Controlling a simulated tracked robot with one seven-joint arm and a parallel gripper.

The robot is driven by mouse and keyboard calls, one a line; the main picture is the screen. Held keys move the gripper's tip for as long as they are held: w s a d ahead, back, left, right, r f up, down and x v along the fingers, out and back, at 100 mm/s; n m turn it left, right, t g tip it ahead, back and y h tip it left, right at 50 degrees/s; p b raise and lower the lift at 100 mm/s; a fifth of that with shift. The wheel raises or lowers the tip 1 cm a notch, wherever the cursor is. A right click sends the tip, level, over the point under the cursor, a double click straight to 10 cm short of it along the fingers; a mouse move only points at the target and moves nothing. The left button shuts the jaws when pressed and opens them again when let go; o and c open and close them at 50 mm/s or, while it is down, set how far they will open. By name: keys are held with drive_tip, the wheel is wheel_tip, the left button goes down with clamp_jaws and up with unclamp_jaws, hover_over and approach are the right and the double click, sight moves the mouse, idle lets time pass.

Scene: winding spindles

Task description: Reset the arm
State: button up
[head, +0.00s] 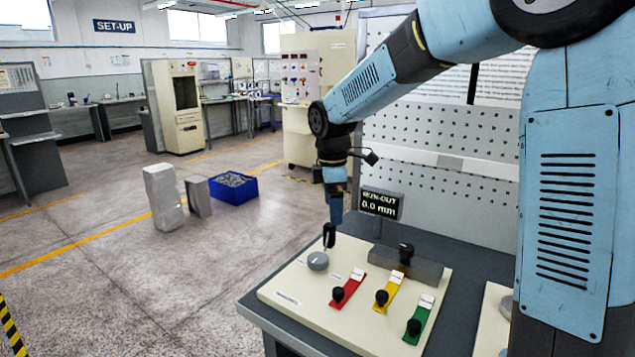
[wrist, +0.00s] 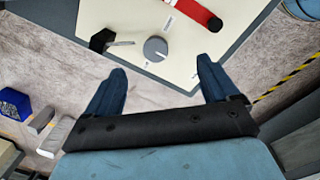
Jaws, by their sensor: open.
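My gripper (head: 336,212) points down above the left far corner of the cream control board (head: 290,285) in the head view. In the wrist view my gripper (wrist: 161,66) shows two blue fingers spread apart with nothing between them. A grey round knob (head: 318,261) sits on the board close below the gripper, with a thin rod and a black handle (head: 329,235). The knob also shows in the wrist view (wrist: 155,48), just beyond the fingertips. The gripper appears apart from it. My arm is stretched out over the bench.
The board carries red (head: 348,288), yellow (head: 389,290) and green (head: 419,320) sliders with black knobs. A grey block (head: 406,264) and a display (head: 380,204) reading "RUN-OUT 0.0 mm" stand behind. A perforated panel (head: 440,200) rises at the back. A blue crate (head: 233,188) is on the floor.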

drive_tip(key=s+d+r+m+t, duration=0.1)
drive_tip(key=s+d+r+m, duration=0.3)
drive_tip(key=s+d+m, duration=0.15)
drive_tip(key=s+d+r+m+t, duration=0.1)
drive_tip(key=s+d+r+m, duration=0.3)
drive_tip(key=s+d, duration=0.25)
drive_tip(key=s+d+m+t, duration=0.1)
drive_tip(key=s+d+m, duration=0.3)
drive_tip(key=s, duration=0.3)
drive_tip(key=s+d+m+t, duration=0.1)
drive_tip(key=s+d+m, duration=0.2)
drive_tip(key=s+m, duration=0.2)
drive_tip(key=shift+s+d+f+t, duration=0.35)
drive_tip(key=shift+s+t, duration=0.05)
drive_tip(key=shift+s, duration=1)
drive_tip(key=shift+m, duration=0.25)
